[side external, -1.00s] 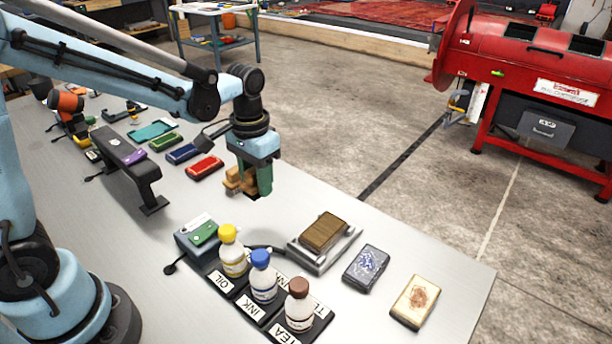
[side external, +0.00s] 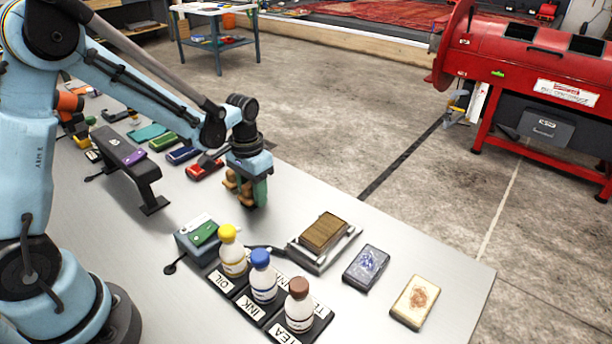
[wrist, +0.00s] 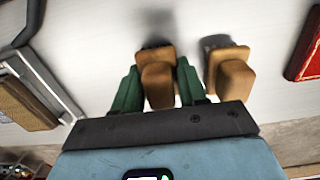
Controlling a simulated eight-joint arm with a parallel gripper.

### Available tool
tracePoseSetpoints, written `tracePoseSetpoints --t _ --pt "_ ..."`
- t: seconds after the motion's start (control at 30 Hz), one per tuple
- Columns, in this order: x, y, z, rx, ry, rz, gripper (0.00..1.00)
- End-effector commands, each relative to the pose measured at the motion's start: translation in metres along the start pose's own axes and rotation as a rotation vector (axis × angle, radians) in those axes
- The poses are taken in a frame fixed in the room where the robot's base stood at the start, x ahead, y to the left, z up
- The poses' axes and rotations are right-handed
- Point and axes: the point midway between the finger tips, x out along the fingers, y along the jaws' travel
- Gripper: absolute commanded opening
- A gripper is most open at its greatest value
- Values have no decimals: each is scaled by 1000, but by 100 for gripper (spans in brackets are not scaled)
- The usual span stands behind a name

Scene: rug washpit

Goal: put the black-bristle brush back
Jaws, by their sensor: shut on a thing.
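My gripper (wrist: 158,88) has green fingers and is shut on a tan wooden-backed brush (wrist: 157,86). Dark bristles show at the far end of this brush in the wrist view, so it looks like the black-bristle brush. A second tan brush (wrist: 230,75) with greyer bristles stands just to the right of my gripper, apart from it. In the side view my gripper (side external: 259,192) is low over the table, and the tan brushes (side external: 234,183) show partly behind it. Whether the held brush touches the table is hard to tell.
A metal tray (side external: 345,245) with a brown block stands to the right. A red pad (side external: 204,170) lies to the left of my gripper. Several bottles (side external: 262,280) stand nearer the camera.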

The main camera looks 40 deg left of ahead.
Motion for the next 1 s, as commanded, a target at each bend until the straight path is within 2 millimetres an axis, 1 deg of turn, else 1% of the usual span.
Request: tracePoseSetpoints --t 0.17,0.2,0.33,0.6,0.73,0.87,1.0 --pt "3 0 0 0 0 0 9" --pt "3 0 0 0 0 0 48" --pt "3 0 0 0 0 0 67" --pt "2 0 0 0 0 0 67" --pt "-4 0 0 0 0 0 67" --pt "-20 0 0 0 0 0 67" --pt "-44 0 0 0 0 0 67"
